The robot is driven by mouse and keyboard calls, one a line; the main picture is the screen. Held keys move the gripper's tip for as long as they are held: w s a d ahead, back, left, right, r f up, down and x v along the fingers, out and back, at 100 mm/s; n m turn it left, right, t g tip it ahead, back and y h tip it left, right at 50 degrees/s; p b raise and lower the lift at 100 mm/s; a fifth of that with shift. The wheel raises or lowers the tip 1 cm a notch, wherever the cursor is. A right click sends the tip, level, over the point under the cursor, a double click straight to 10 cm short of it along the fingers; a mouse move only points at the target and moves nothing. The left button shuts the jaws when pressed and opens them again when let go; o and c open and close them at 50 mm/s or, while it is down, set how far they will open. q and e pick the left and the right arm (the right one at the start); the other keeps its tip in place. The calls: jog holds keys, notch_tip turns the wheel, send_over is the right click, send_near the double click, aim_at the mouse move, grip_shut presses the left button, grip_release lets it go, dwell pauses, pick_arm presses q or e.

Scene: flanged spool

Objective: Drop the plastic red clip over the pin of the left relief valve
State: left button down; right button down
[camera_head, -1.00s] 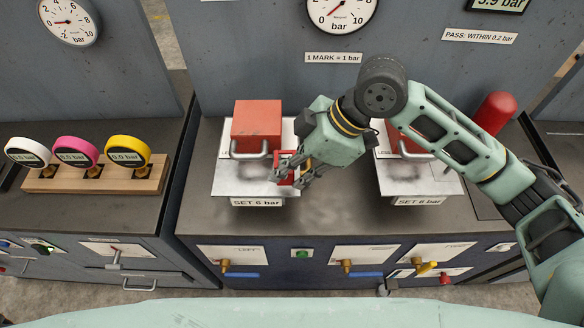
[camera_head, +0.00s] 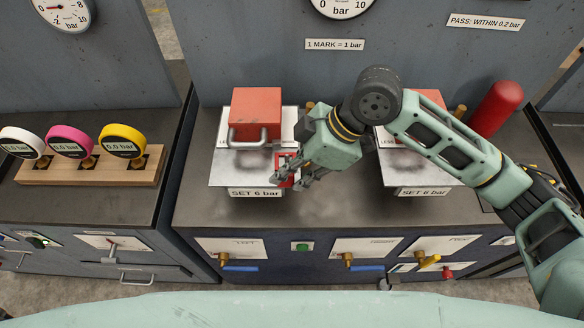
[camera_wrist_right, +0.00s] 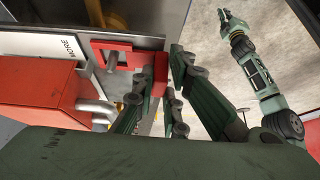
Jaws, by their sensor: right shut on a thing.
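The left relief valve (camera_head: 256,112) has a red block with a grey handle, behind a silver plate marked "SET 6 bar" (camera_head: 254,192). My right gripper (camera_head: 288,178) is at the right edge of this plate, shut on the red clip (camera_head: 283,165). In the right wrist view the clip (camera_wrist_right: 113,46) is a flat red piece with notched openings, its block end between the fingers (camera_wrist_right: 160,98). The red block (camera_wrist_right: 38,98) is beside it.
A second valve plate marked "SET 6 bar" (camera_head: 421,191) stands right, partly behind my right arm. A red cylinder (camera_head: 496,108) is at the far right. A wooden rack (camera_head: 90,171) holds three gauges on the left bench. The bench between the plates is clear.

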pick_arm(q)
jog(key=shift+a, duration=0.1)
pick_arm(e)
jog(key=c, duration=1.7)
grip_release()
jog(key=v, duration=1.2)
